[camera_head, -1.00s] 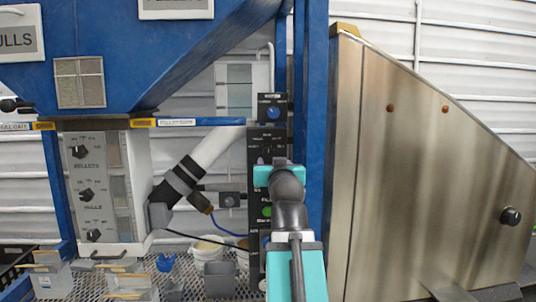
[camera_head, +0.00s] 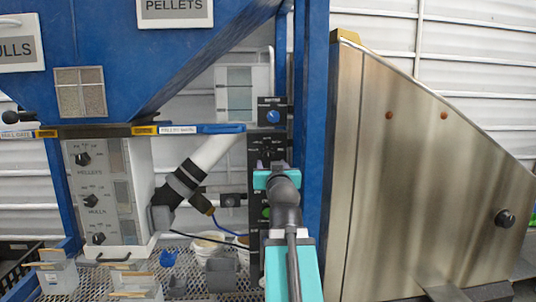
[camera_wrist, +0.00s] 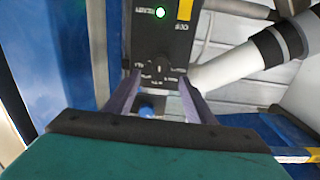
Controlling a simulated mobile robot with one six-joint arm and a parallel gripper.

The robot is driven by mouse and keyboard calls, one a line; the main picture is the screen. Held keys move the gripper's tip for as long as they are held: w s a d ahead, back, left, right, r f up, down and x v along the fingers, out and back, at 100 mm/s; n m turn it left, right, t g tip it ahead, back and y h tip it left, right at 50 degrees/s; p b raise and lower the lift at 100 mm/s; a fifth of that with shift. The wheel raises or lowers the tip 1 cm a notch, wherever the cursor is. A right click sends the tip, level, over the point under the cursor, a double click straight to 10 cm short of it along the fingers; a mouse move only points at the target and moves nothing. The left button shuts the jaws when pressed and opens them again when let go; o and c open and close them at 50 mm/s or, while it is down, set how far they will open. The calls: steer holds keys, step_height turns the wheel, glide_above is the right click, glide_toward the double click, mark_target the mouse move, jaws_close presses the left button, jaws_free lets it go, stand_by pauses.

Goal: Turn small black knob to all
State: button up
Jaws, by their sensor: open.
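The small black knob (camera_wrist: 157,75) sits on a dark control panel in the wrist view, with white markings around it. The markings are too small to read. The panel also shows in the head view (camera_head: 257,215), mostly behind my arm. My gripper (camera_wrist: 157,83) is open, with one purple-grey finger on each side of the knob in the picture. Whether the fingers touch it or stop short, I cannot tell. In the head view my gripper (camera_head: 266,164) is in front of the panel, hiding part of it.
A blue knob (camera_head: 272,117) is on a box above the panel. A green light (camera_wrist: 160,13) glows on the panel. A blue post (camera_head: 312,150) and a large steel housing (camera_head: 430,180) stand to the right. A white three-knob box (camera_head: 100,190) stands left.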

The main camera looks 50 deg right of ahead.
mark_target(268, 156)
steer(key=shift+p+x, duration=1.1)
steer(key=shift+p, duration=1.05)
steer(key=p+x, duration=0.1)
steer(key=p, duration=0.2)
steer(key=shift+w+d+r+p, duration=0.15)
steer(key=shift+w+p, duration=0.1)
steer(key=shift+p, duration=0.1)
steer(key=w+p, duration=0.1)
steer(key=p, duration=0.2)
steer(key=shift+d, duration=0.3)
steer(key=p+x, duration=0.1)
steer(key=p, duration=0.5)
steer(key=shift+w+d, duration=0.15)
steer(key=shift+d, duration=0.15)
steer(key=shift+f+p+x, duration=0.2)
steer(key=shift+p+x, duration=0.15)
steer(key=shift+x, duration=1.05)
steer(key=c, duration=1.1)
